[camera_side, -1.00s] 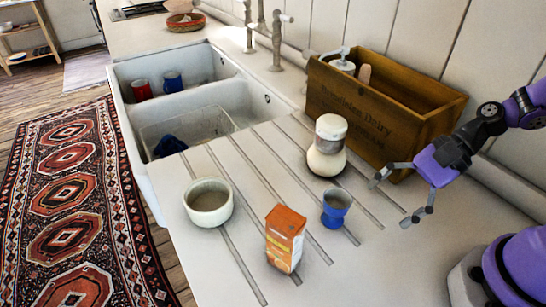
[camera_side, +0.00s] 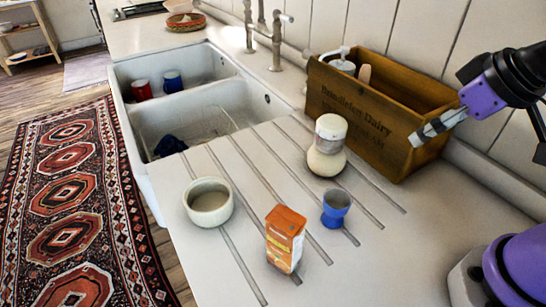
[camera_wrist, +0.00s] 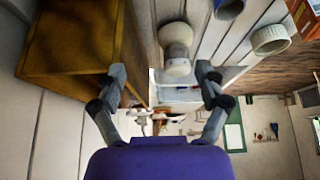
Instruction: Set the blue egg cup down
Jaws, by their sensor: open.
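The blue egg cup (camera_side: 335,208) stands upright on the grooved white drainboard (camera_side: 390,260), right of the orange carton. My gripper (camera_side: 420,136) is raised above and behind it to the right, in front of the wooden crate, well apart from the cup. In the wrist view, my gripper (camera_wrist: 160,70) shows both fingers spread with nothing between them. The egg cup also shows there, cut off at the top edge (camera_wrist: 229,8).
An orange carton (camera_side: 285,238), a cream bowl (camera_side: 209,203) and a white-topped jar (camera_side: 327,147) stand near the cup. The wooden crate (camera_side: 375,135) is behind. The double sink (camera_side: 190,100) lies left. The drainboard's front right is clear.

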